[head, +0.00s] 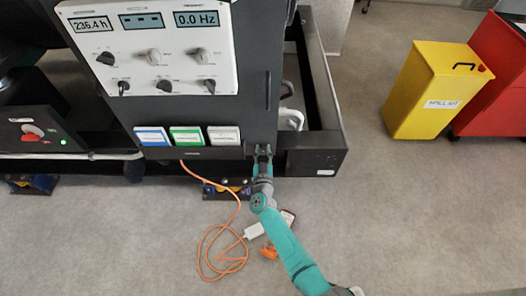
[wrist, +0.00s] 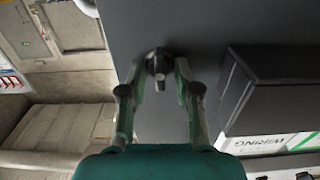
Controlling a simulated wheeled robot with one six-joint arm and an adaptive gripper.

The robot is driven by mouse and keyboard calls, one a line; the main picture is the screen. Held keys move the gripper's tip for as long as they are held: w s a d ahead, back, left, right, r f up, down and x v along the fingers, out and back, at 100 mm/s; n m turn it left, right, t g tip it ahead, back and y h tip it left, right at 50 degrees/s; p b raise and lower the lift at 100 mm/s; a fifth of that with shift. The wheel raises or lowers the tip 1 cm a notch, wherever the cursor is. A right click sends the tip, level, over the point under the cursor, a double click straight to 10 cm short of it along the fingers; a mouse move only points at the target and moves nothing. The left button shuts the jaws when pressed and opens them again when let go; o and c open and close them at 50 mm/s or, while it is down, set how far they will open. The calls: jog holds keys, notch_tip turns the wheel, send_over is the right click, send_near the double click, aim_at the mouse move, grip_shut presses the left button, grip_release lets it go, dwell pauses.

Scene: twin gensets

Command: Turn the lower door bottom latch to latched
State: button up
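The bottom latch (wrist: 157,64) is a small dark round knob with a short grey lever, on the flat dark grey door (wrist: 205,25) in the wrist view. The lever points down in that picture. My gripper (wrist: 161,72) has its two green fingers apart, one on each side of the latch, with gaps to the lever; whether a fingertip touches the knob I cannot tell. In the head view my gripper (head: 262,150) is at the lower right corner of the dark cabinet (head: 257,60), and it hides the latch there.
A black frame (head: 315,162) juts out right of my gripper. An orange cable (head: 235,210) and a white-and-red item (head: 256,230) lie on the floor beside my arm. A yellow spill kit bin (head: 420,90) and a red cabinet (head: 495,70) stand at right. The floor between is clear.

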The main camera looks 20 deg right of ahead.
grip_shut()
jog(key=shift+m, duration=0.3)
jog(key=m, duration=0.3)
jog(key=shift+m, duration=0.3)
jog(key=shift+d+f+m, duration=0.1)
jog(key=shift+m, duration=3.3)
jog(key=shift+d+f+m, duration=0.1)
jog(key=shift+m, duration=3.3)
